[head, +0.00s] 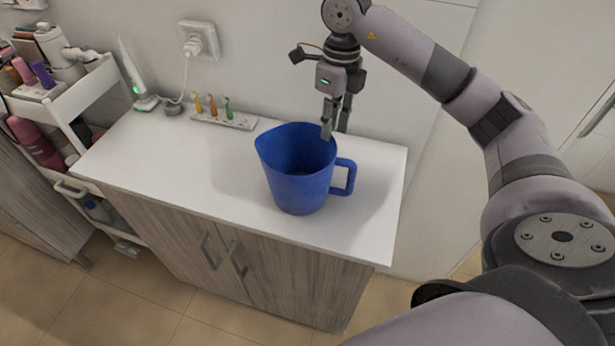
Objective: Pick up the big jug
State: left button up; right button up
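The big blue jug (297,180) stands upright on the white cabinet top, with its spout to the left and its handle (345,178) to the right. Its mouth is open and the inside looks empty. My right gripper (334,130) points down at the jug's back right rim, above the handle. Its fingers look close together, and one overlaps the rim in the picture. I cannot tell whether they touch the jug or are closed on the rim. My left gripper is not in view.
An electric toothbrush (134,75) on its charger and a small holder (224,119) with coloured brush heads stand along the wall. A white cart (92,92) with bottles is at the left. The white top (170,160) is clear left of the jug.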

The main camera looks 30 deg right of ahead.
aim_at(327, 151)
jog(key=f, duration=0.2)
jog(key=a+f+p, duration=0.1)
jog(key=f, duration=0.1)
jog(key=f+p, duration=0.1)
jog(key=f, duration=0.1)
jog(key=shift+s+a+f, duration=0.15)
jog(key=shift+s+f, duration=0.05)
jog(key=shift+s, duration=0.2)
jog(key=shift+f+p, duration=0.3)
jog(key=shift+f, duration=0.25)
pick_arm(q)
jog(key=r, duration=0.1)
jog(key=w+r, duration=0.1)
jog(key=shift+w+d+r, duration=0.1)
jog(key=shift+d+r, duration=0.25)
pick_arm(e)
jog(key=shift+c, duration=0.6)
grip_shut()
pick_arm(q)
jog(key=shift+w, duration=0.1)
